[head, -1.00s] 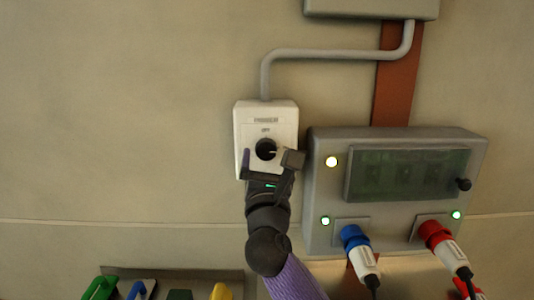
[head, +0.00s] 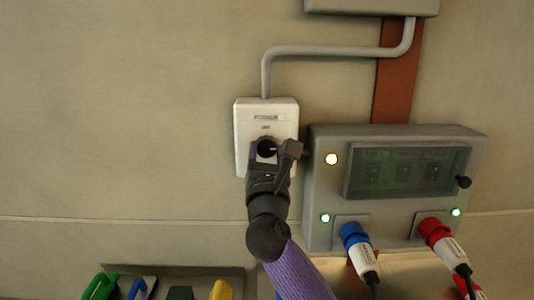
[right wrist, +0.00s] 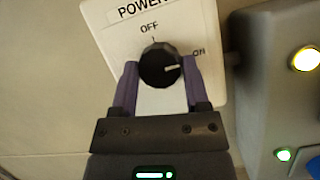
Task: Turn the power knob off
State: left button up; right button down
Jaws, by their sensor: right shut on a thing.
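The power knob (right wrist: 160,68) is round and black on a white switch box (head: 247,112) fixed to the wall. In the right wrist view its white mark points right, toward the ON label; the OFF label is above the knob. My right gripper (head: 269,151) comes from below, with its purple fingers on the left and right sides of the knob. In the right wrist view the fingers (right wrist: 158,82) are shut on the knob. My left gripper does not show.
A grey panel (head: 317,180) with a clear window and lit yellow and green lamps is right of the switch box. Blue (head: 354,238) and red (head: 434,231) plugs sit in its lower part. Colored handles stand at the bottom left. Bare wall lies left of the box.

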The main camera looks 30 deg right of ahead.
jog(key=c, duration=1.3)
grip_release()
jog(key=n+y+p, duration=0.1)
jog(key=n+p, duration=0.1)
jog(key=n+t+y+p, duration=0.1)
jog(key=n+p, duration=0.1)
jog(key=p, duration=0.1)
jog(key=n+y+p, duration=0.1)
jog(key=n+p, duration=0.2)
jog(key=shift+d+r+y, duration=0.1)
jog(key=shift+r+y, duration=0.2)
jog(key=shift+r, duration=0.1)
jog(key=shift+c, duration=0.2)
jog(key=n+y+p, duration=0.2)
jog(key=n+p, duration=0.3)
jog(key=p, duration=0.1)
jog(key=shift+s, duration=0.1)
jog(key=n+y+p, duration=0.1)
jog(key=n+p, duration=0.3)
jog(key=p, duration=0.1)
jog(key=n+g+y+p, duration=0.1)
jog(key=n+y+p, duration=0.1)
jog(key=n+p, duration=0.2)
jog(key=shift+n+p, duration=0.3)
jog(key=shift+p, duration=0.4)
grip_shut()
jog(key=shift+f+n+g+p, duration=0.1)
jog(key=shift+n+g+p, duration=0.5)
jog(key=shift+n+p, duration=0.45)
